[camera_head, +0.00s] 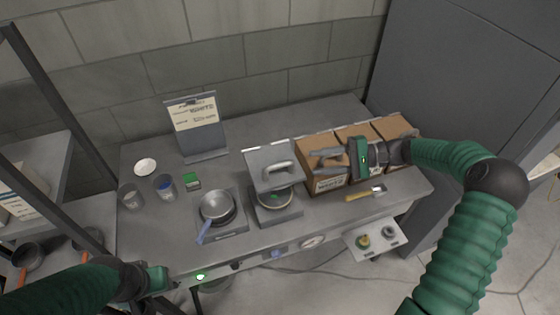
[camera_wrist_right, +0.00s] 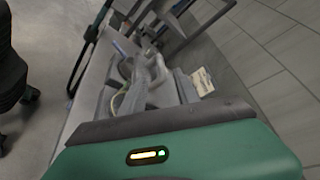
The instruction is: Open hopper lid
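A grey panel (camera_head: 257,159) with a pale bar handle (camera_head: 279,167) stands tilted over the right burner on the counter; I take it for the hopper lid. It partly hides a round pan (camera_head: 278,197) beneath it. My right gripper (camera_head: 313,163) is right of the handle, above the cardboard boxes, with its fingers pointing left. The fingers are spread with nothing visible between them, and they look apart from the handle. My left gripper (camera_head: 170,283) is low at the counter's front left edge; its fingers are too small and dark to judge.
Cardboard boxes (camera_head: 394,128) stand right of the panel. A pan (camera_head: 217,207) with a blue handle sits on the left burner. A sign stand (camera_head: 194,116), cups (camera_head: 165,186) and a white bowl (camera_head: 145,166) are farther left. A yellow-handled tool (camera_head: 364,194) lies near the front edge.

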